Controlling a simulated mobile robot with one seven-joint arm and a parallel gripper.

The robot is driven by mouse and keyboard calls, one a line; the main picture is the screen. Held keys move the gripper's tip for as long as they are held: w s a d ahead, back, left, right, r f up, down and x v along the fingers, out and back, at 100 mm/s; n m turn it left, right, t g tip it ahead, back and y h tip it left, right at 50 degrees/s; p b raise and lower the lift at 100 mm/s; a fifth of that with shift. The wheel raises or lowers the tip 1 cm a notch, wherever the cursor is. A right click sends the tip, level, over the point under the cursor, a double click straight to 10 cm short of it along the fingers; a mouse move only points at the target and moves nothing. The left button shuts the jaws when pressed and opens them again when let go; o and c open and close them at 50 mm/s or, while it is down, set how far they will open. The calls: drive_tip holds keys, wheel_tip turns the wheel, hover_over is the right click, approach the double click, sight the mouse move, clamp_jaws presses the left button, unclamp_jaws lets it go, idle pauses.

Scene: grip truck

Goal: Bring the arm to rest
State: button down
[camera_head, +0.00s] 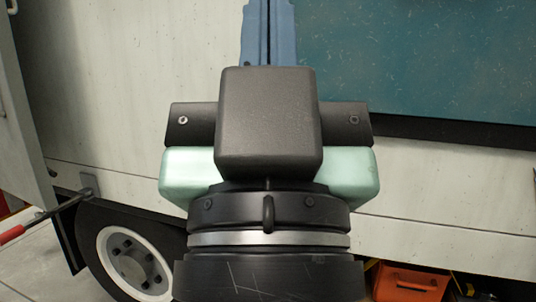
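My gripper (268,120) fills the middle of the camera_head view, seen from behind. Its black housing sits in front of a dark crossbar and pale green side parts, above my dark wrist with a silver ring. A narrow blue piece with a dark seam down its middle (268,32) rises behind the housing to the top edge. I cannot tell whether it is part of my gripper or of the truck. The fingertips do not show clearly, so neither their opening nor anything held can be made out.
A white truck side (130,70) with a large teal panel (420,60) stands behind my gripper. A wheel (134,264) is at lower left, near a red-handled bar (12,235). An orange box (408,283) lies low at the right.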

wheel_tip(320, 180, up, 30)
drive_tip(key=p, duration=2.8)
drive_tip(key=shift+r+p, duration=0.15)
drive_tip(key=shift+p, duration=0.15)
drive_tip(key=shift+a, duration=0.1)
